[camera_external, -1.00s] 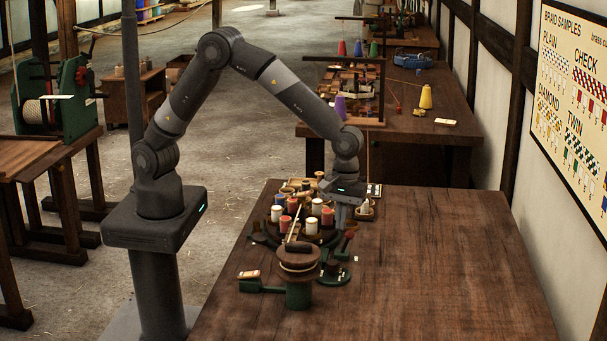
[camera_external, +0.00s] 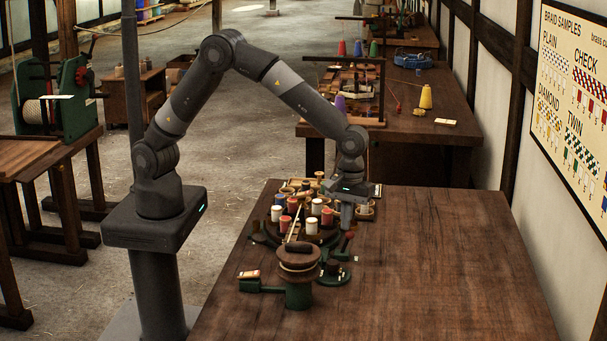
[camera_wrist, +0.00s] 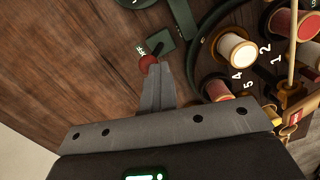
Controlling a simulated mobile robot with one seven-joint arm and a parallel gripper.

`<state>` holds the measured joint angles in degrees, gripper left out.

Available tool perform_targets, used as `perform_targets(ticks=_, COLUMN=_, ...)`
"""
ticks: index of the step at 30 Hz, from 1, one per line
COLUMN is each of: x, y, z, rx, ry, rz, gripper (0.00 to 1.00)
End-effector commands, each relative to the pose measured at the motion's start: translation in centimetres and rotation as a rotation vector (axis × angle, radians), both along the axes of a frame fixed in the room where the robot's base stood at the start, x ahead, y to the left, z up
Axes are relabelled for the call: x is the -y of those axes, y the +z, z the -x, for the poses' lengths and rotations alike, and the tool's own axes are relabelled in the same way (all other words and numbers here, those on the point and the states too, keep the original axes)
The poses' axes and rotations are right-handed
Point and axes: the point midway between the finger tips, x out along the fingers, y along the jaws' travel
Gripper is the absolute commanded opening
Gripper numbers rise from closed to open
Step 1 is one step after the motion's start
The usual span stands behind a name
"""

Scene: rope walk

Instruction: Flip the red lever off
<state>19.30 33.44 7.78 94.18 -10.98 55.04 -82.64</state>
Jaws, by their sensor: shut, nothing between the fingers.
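The red lever has a round red knob (camera_external: 350,235) at the right edge of the spool machine on the table. In the wrist view the red knob (camera_wrist: 148,62) sits on a short dark stalk rising from a small green block (camera_wrist: 165,42) with a pale label I cannot read. My gripper (camera_external: 347,225) is shut and empty, pointing down just beside the knob. In the wrist view my fingertips (camera_wrist: 160,68) are right at the knob's right side. They look to be touching or nearly touching it; I cannot tell which.
Several thread spools (camera_external: 312,225) stand on the machine left of my gripper; a white spool (camera_wrist: 236,52) is close to my fingers. A brown wheel on a green post (camera_external: 298,290) stands in front. The table (camera_external: 440,270) to the right is clear.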

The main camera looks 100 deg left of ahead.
Motion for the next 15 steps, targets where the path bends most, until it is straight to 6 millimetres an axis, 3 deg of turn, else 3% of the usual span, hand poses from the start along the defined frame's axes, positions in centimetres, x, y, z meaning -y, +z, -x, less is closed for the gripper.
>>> perform_targets(ticks=9, x=-0.5, y=5.8, z=-1.6, rx=0.009, ry=0.002, rz=0.001, gripper=0.00)
perform_targets(ticks=15, x=-0.7, y=8.5, z=-2.1, rx=0.003, ry=0.000, rz=0.001, gripper=0.00)
